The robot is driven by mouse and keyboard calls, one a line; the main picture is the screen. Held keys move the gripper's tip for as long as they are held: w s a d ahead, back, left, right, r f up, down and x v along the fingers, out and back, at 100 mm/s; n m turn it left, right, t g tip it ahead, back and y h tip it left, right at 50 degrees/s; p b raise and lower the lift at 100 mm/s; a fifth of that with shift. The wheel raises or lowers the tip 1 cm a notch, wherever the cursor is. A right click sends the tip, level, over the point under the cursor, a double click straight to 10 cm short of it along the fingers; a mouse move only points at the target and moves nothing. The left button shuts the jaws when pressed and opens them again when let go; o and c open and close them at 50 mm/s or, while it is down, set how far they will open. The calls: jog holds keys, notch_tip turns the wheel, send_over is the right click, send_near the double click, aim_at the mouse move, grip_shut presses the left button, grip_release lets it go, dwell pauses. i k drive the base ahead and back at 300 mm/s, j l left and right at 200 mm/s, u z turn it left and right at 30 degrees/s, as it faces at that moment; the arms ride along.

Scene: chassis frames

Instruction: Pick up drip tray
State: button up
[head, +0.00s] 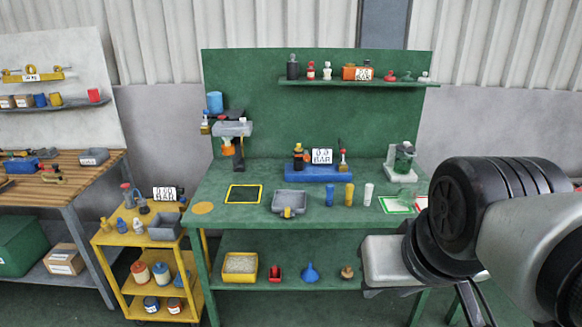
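A shallow grey tray (276,202) sits on the green workbench top (330,222), near its front edge and left of centre. A small yellow piece shows at its front. It looks like the drip tray, but no label confirms this. My arm comes in from the right and covers the bench's right end. The end of my arm, near my gripper (474,303), is low at the right, well away from the grey tray. Its fingers are not clear enough to show whether they are open, and I see nothing held.
A black yellow-rimmed panel (244,194) lies left of the tray; blue, yellow and white cylinders (349,195) stand right of it. A blue block (312,174) is behind. A yellow cart (118,239) holds a grey bin (164,228). A yellow tray (240,277) is on the lower shelf.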

aim_at(289, 204)
jog(key=i+j, duration=0.2)
jog(key=i, duration=0.3)
jog(key=i+j, duration=0.15)
jog(key=i, duration=0.4)
jog(key=i+j, duration=0.2)
jog(key=i, duration=0.3)
jog(key=i+j, duration=0.2)
jog(key=i, duration=0.3)
